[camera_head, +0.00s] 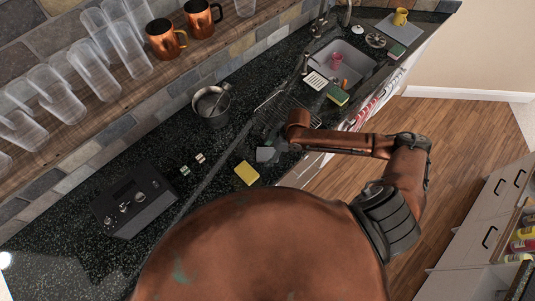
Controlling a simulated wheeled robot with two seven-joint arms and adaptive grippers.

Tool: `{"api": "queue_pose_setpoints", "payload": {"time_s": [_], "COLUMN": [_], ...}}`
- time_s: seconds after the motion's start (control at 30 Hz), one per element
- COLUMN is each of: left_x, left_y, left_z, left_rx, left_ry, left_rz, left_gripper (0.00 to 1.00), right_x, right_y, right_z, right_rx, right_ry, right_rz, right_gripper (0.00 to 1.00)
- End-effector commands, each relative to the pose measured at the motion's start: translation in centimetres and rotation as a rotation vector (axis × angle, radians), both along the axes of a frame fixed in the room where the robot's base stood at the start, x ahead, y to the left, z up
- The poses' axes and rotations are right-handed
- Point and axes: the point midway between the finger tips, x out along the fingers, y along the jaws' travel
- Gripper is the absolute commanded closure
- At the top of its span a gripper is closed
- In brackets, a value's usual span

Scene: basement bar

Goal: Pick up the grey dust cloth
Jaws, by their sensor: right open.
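A small grey patch (266,155), which looks like the grey dust cloth, lies on the dark speckled counter (225,155) just right of a yellow sponge (247,173). My right arm reaches in from the right, and its dark open gripper (270,141) is low over the counter, at the far edge of the grey patch. The wrist and gripper hide part of that area. I cannot tell whether the fingers touch the cloth. My left gripper is not in view.
A metal pot (211,106) stands near the wall. A black appliance with knobs (134,199) is at left, with small blocks (200,158) near it. The sink (341,64) and a green-yellow sponge (337,94) are beyond my wrist. Glasses (93,70) and copper mugs (164,39) line the shelf.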

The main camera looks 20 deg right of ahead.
Motion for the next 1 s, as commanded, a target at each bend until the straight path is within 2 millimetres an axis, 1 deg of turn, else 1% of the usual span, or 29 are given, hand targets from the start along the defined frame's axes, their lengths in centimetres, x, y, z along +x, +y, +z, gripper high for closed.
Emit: {"api": "queue_pose_setpoints", "payload": {"time_s": [0.33, 0.37, 1.0], "left_x": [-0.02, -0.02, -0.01], "left_y": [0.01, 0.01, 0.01], "left_z": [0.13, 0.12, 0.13], "left_rx": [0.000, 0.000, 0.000], "left_ry": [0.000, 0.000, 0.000], "left_rz": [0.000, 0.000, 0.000], "left_gripper": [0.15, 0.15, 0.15], "right_x": [-0.01, -0.01, 0.00], "right_y": [0.00, 0.01, 0.01], "right_z": [-0.14, -0.14, -0.10], "right_rx": [0.000, 0.000, 0.000], "right_ry": [0.000, 0.000, 0.000], "right_rz": [0.000, 0.000, 0.000], "right_gripper": [0.35, 0.36, 0.80]}}
